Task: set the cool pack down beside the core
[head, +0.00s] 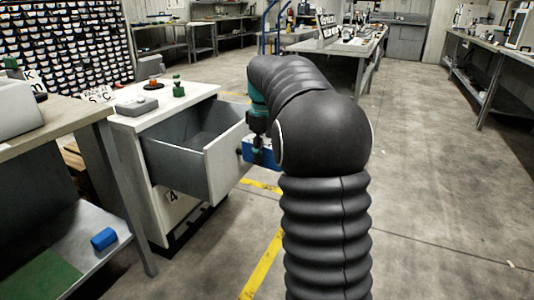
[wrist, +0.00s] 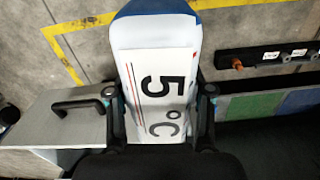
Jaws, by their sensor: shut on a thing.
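My gripper (wrist: 163,105) is shut on the cool pack (wrist: 157,35), a blue pack with a white label reading "5°C". The pack sits between the two dark fingers and reaches out past them. In the head view the blue pack (head: 262,153) shows beside the front of an open grey drawer (head: 190,143), held above the floor; my arm partly hides it and the gripper. I cannot pick out the core in either view. What lies deep in the drawer is not clear.
The drawer's white cabinet (head: 130,120) carries a grey box (head: 137,106) and small orange and green items. A blue block (head: 103,238) lies on the left bench's lower shelf. A black handle (wrist: 80,106) shows left in the wrist view. Floor at right is open.

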